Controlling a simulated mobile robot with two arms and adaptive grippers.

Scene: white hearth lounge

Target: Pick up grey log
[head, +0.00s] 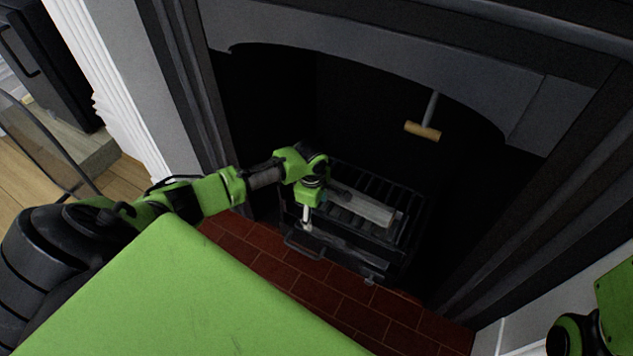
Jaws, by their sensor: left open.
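A grey log (366,208) lies on the dark slatted grate (408,240) inside the fireplace. Its left end is partly hidden behind my left gripper. My left gripper (306,222) points down near the left front of the grate, beside the log's left end.
A wooden handle on a grey rod (423,132) shows in the dark firebox above the grate. The dark fireplace surround (480,65) frames the opening on both sides. A red brick hearth (310,287) runs in front. A glass panel (45,140) stands at the left.

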